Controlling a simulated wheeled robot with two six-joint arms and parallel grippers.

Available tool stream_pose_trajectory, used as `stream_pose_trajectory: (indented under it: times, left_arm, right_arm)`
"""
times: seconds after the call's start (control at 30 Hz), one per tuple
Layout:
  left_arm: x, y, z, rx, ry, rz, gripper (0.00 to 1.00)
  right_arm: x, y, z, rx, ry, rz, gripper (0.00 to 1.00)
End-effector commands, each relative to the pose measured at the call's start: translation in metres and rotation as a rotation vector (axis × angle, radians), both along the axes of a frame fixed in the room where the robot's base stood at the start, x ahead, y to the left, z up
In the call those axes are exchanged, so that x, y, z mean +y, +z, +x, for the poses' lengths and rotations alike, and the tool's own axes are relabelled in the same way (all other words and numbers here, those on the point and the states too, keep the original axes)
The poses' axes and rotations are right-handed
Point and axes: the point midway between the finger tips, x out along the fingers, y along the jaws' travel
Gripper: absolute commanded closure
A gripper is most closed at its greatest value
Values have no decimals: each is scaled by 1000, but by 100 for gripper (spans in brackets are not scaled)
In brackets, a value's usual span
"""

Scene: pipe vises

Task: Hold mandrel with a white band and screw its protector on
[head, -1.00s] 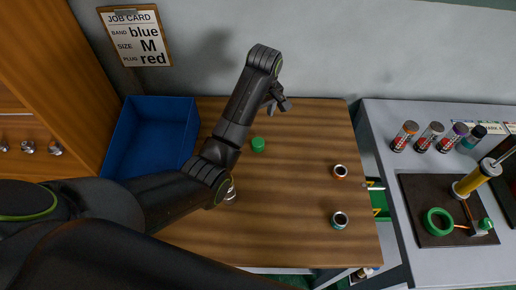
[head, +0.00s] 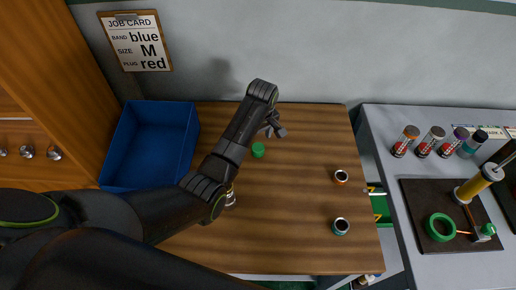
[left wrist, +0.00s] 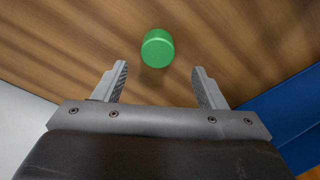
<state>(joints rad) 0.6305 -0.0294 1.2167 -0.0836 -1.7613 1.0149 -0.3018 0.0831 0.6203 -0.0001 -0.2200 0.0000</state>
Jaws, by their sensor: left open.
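A green cap (head: 258,150), possibly the protector, stands on the wooden table. It also shows in the left wrist view (left wrist: 157,48), just beyond the fingertips and roughly centred between them. My left gripper (head: 274,130) is open and empty, near the cap and not closed around it. Its two fingers show apart in the left wrist view (left wrist: 160,72). A metallic piece (head: 230,198) stands partly hidden behind my left arm. Two short hollow pieces stand at the right of the table, one with an orange band (head: 340,177) and one with a teal band (head: 340,228). I cannot make out a white band on any piece. My right gripper is out of view.
A blue bin (head: 118,182) stands at the table's left. A grey bench at the right bears several spray cans (head: 405,141), a dark mat (head: 425,198) and a green ring (head: 440,227). A job card (head: 137,42) hangs on the wall. The table's middle is clear.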

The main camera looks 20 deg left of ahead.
Motion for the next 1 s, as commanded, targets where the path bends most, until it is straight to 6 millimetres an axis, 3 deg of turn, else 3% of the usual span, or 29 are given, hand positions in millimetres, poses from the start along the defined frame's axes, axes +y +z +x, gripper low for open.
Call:
stream_pose_trajectory:
  times: [0.33,0.77,1.0]
  left_arm:
    - [-2,-39,2,4,-1,0,35]
    - [-2,-44,3,1,0,-1,35]
    - [-2,-44,3,1,0,-1,64]
  right_arm:
    - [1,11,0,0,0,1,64]
    - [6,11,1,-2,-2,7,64]
    - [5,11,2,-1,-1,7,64]
